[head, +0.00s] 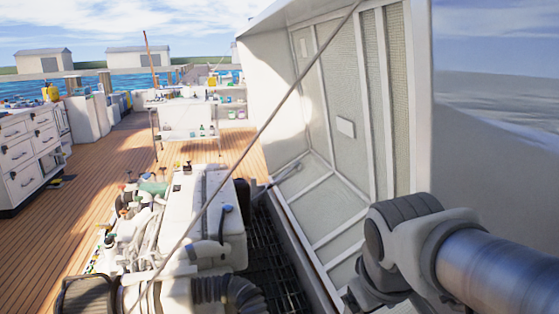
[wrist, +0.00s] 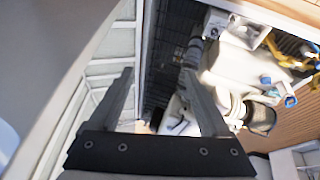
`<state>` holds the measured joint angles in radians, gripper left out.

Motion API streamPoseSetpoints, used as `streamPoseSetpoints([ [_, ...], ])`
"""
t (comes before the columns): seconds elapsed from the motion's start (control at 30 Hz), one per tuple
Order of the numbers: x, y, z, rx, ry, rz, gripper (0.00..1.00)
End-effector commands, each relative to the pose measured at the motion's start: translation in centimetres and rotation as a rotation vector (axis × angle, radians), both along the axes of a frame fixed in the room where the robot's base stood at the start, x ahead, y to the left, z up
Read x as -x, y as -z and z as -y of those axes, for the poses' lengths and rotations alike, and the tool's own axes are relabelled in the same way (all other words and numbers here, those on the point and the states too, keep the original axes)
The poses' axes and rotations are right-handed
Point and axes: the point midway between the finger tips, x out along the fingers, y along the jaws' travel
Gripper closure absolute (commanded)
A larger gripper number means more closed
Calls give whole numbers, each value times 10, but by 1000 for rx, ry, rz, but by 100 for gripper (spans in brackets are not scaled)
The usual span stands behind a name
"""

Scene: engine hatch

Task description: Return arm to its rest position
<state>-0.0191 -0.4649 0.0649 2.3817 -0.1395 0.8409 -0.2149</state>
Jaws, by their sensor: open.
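My arm comes in from the lower right of the head view, in front of the raised white hatch (head: 345,165). My gripper's fingers are below or outside the head view's edge. In the wrist view my gripper (wrist: 160,95) is open, its two dark fingers spread apart with nothing between them. Beyond the fingers lie the hatch frame on the left and the dark engine bay (wrist: 165,65) with engine parts on the right. The fingers appear apart from everything.
The white engine (head: 205,215) sits in the opening, with a black corrugated hose (head: 240,292). A thin rod (head: 262,130) slants up to the hatch. A drawer cabinet (head: 30,155) stands left and a workbench (head: 190,117) behind.

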Motion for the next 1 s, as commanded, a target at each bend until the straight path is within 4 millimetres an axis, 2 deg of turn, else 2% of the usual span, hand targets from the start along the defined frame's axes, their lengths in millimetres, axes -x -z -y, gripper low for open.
streamPoseSetpoints([
  [0.1,26,-9,2,-97,129,53,19],
  [0.33,64,-15,0,-273,323,122,19],
  [0.4,61,-42,0,-263,316,114,19],
  [0.57,60,-76,0,-261,313,113,19],
  [1.0,60,-193,0,-259,311,112,19],
])
